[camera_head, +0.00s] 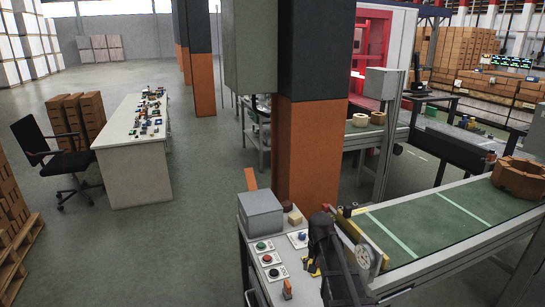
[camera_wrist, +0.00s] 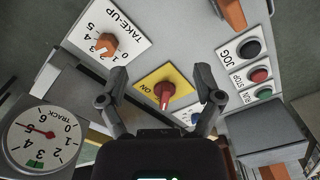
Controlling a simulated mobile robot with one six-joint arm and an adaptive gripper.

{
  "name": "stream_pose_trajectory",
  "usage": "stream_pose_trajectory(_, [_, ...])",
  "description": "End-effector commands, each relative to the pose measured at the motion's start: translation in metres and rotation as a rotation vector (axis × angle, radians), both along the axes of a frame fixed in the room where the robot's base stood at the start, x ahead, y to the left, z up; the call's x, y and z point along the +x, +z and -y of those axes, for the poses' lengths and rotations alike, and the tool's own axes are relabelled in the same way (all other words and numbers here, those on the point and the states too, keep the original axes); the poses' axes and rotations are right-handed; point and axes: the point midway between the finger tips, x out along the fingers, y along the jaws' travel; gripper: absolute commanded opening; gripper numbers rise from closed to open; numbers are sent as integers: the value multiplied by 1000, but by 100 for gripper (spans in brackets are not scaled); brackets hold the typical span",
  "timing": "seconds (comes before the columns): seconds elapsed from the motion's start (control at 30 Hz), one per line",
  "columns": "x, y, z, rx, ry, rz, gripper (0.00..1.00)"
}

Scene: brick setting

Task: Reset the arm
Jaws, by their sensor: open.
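My gripper (camera_wrist: 160,74) is open and empty in the wrist view, with its two fingers spread wide. Between and beyond the fingers is a yellow plate (camera_wrist: 148,84) marked ON, with a red switch handle (camera_wrist: 165,92). I cannot tell how far the fingertips are from the handle. In the head view my dark arm reaches down over the console at the bottom centre and hides most of the gripper. A bit of yellow (camera_head: 313,266) shows beside the arm there.
The console holds an orange TAKE-UP knob (camera_wrist: 106,44), JOG, STOP and RUN buttons (camera_wrist: 259,75), and a grey box (camera_head: 261,214). A round TRACK gauge (camera_wrist: 45,133) stands close to my gripper. A conveyor (camera_head: 430,225) and an orange-and-black pillar (camera_head: 308,150) flank the console. Open floor lies left.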

Motion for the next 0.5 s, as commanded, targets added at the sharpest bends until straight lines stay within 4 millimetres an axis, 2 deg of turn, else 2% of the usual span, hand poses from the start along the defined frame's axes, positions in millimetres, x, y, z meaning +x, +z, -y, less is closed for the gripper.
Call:
stream_pose_trajectory(0.03, [-15, 0, 0, 0, 19, 0, 84])
stream_pose_trajectory(0.3, [-92, 0, 0, 0, 178, 0, 84])
stream_pose_trajectory(0.5, [-137, 0, 0, -1, 284, -1, 84])
